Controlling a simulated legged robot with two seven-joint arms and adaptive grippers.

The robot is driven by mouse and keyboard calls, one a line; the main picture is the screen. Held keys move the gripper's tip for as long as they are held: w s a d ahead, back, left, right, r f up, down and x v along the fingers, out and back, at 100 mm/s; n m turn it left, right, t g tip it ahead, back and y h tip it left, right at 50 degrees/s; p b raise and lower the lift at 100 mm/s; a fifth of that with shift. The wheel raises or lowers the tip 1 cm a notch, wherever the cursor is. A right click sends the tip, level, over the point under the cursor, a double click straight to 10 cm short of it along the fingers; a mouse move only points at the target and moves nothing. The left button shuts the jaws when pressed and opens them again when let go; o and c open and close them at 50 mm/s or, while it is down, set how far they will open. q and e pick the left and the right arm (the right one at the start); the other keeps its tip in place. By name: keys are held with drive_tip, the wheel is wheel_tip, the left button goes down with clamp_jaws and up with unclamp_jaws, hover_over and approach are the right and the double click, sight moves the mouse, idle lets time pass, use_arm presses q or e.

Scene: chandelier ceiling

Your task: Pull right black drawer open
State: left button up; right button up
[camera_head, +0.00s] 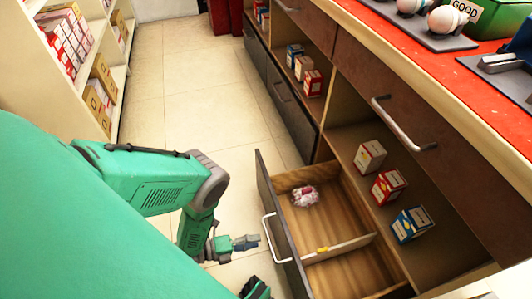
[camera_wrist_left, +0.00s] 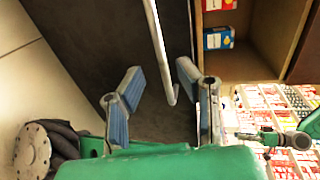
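The right black drawer (camera_head: 280,220) is pulled out in the head view, with its wooden inside showing. Its metal handle (camera_head: 268,240) is on the dark front. My left gripper (camera_head: 243,243) is just left of the handle, in front of the drawer face. In the left wrist view, the two blue-grey fingers of my left gripper (camera_wrist_left: 158,85) are spread apart. The handle (camera_wrist_left: 158,45) runs down into view, its lower end lying between the fingertips in the picture. I cannot tell whether they touch. The dark drawer front (camera_wrist_left: 90,45) fills the area behind. My right gripper is not recognisable.
Inside the drawer are a pink-white bundle (camera_head: 305,196) and a wooden divider (camera_head: 340,249). Small boxes (camera_head: 388,186) stand on the shelf above. Another dark drawer (camera_head: 292,105) farther back is shut. A white shelf (camera_head: 88,75) stands left; tiled floor (camera_head: 195,75) between is clear.

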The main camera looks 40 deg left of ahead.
use_arm(q)
drive_tip(key=v, duration=0.6)
drive_tip(key=shift+s, duration=0.25)
drive_tip(key=shift+w+a, duration=0.15)
drive_tip(key=w+r+n+g+y, duration=0.5)
drive_tip(key=w+r+n+y, duration=0.15)
drive_tip(key=n, duration=0.85)
drive_tip(key=s+r+n+g+y+p, duration=0.1)
drive_tip(key=s+r+n+g+y, duration=0.2)
drive_tip(key=s+r+n+g, duration=0.65)
wheel_tip(320, 180, up, 15)
drive_tip(key=s+t+p, duration=0.2)
drive_tip(key=t+p, duration=0.1)
drive_tip(key=p, duration=0.8)
drive_tip(key=shift+s+d, duration=0.25)
drive_tip(key=shift+s, duration=0.1)
